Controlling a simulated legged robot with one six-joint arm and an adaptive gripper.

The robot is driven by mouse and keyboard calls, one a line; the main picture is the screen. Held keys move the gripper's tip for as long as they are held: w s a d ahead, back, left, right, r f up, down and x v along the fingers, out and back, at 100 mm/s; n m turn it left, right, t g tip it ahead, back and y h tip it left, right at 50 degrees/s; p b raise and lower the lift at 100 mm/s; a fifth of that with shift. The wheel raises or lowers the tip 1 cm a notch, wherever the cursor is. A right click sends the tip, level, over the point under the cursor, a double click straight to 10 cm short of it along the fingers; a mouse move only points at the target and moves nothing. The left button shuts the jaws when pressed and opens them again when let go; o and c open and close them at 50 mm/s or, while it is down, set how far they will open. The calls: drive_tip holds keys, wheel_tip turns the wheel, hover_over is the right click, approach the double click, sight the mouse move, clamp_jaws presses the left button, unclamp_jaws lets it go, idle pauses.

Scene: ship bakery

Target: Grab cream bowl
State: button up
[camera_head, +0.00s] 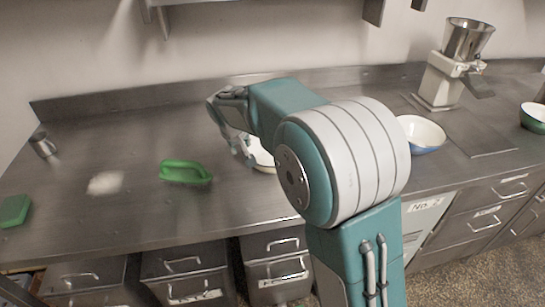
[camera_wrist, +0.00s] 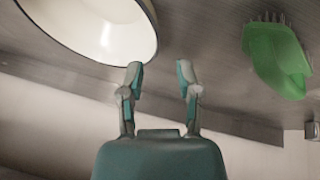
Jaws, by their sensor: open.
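The cream bowl (camera_head: 263,160) stands on the metal counter, mostly hidden behind my arm in the head view. In the wrist view the bowl (camera_wrist: 100,25) shows its pale inside and thin dark rim at the upper left, cut off by the frame edge. My gripper (camera_head: 242,146) is over the counter close beside the bowl. In the wrist view my gripper (camera_wrist: 159,72) is open with nothing between its fingers. The bowl's rim lies just beyond and left of the left fingertip there; I cannot tell whether they touch.
A green brush (camera_head: 185,172) lies left of the bowl. A white powder patch (camera_head: 105,183), a green block (camera_head: 14,211) and a metal cup (camera_head: 43,145) are farther left. A blue-sided bowl (camera_head: 421,134), a grinder (camera_head: 452,65) and a green bowl (camera_head: 534,118) stand to the right.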

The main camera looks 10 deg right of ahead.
drive_tip(key=x, duration=0.8)
drive_tip(key=shift+w+d+r, duration=0.1)
drive_tip(key=shift+w+d, duration=0.15)
clamp_jaws()
